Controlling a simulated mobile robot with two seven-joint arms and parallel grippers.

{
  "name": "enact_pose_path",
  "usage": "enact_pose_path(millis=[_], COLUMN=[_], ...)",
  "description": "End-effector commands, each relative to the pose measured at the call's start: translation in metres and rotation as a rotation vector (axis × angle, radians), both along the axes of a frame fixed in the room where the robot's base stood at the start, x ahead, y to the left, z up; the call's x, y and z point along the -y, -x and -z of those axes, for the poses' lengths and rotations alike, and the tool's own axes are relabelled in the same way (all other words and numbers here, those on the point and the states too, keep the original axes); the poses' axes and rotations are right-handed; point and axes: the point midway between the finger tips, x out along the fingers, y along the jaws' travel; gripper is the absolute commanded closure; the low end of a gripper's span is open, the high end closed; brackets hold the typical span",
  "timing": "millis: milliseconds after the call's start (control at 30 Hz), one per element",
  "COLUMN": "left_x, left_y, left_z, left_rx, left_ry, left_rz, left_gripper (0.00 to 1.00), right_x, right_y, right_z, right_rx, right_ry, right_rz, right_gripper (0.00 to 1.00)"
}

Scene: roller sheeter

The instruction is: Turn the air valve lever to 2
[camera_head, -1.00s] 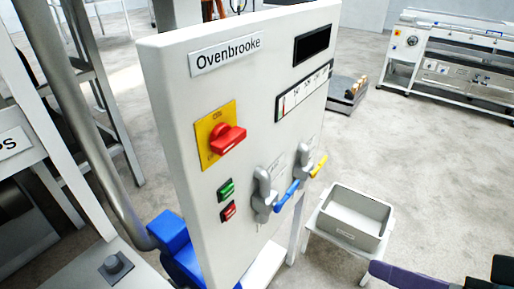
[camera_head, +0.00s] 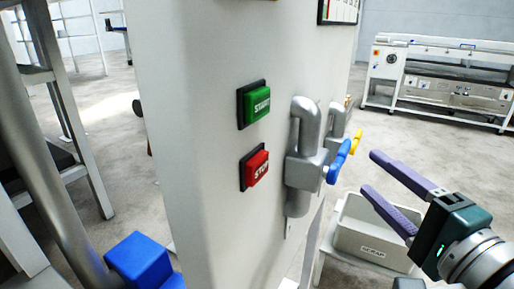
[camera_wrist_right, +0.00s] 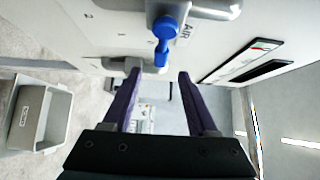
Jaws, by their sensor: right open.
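The blue lever (camera_head: 339,161) sits on a grey valve body (camera_head: 305,165) on the side of the white control panel (camera_head: 215,200). In the right wrist view the blue lever (camera_wrist_right: 164,42) has lettering beside it that seems to read "Air". A yellow lever (camera_head: 356,141) on a second grey valve is just behind it. My right gripper (camera_head: 372,173) is open and empty, its purple fingers pointing at the levers from the right, apart from the blue lever. In the wrist view the blue lever is beyond the fingertips. My left gripper is not in view.
A green start button (camera_head: 256,104) and a red stop button (camera_head: 256,168) are left of the valves. A grey scrap bin (camera_head: 366,238) stands below my right gripper. A long machine (camera_head: 440,85) is at the back right.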

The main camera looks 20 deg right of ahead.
Motion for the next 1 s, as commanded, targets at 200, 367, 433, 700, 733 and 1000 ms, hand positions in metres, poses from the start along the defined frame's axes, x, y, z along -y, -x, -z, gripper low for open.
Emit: enact_pose_path(millis=[200, 367, 433, 700, 733, 1000], left_x=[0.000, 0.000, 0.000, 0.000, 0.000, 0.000], left_y=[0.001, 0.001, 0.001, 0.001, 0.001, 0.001], left_z=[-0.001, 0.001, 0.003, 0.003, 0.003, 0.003], left_rx=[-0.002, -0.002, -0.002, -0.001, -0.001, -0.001], left_ry=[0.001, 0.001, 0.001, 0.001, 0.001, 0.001], left_rz=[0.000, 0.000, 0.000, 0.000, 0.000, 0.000], left_gripper=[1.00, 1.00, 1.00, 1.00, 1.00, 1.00], right_x=[0.002, 0.004, 0.005, 0.006, 0.006, 0.006], right_y=[-0.039, -0.067, -0.075, -0.089, -0.089, -0.089], right_z=[-0.003, -0.002, -0.001, -0.001, -0.001, -0.001], right_rx=[0.003, 0.001, 0.000, -0.002, -0.002, -0.002], right_ry=[0.001, 0.002, 0.002, 0.003, 0.003, 0.004], right_rz=[-0.001, -0.002, -0.002, -0.002, -0.002, -0.003], right_gripper=[0.41, 0.41, 0.41, 0.41, 0.41, 0.54])
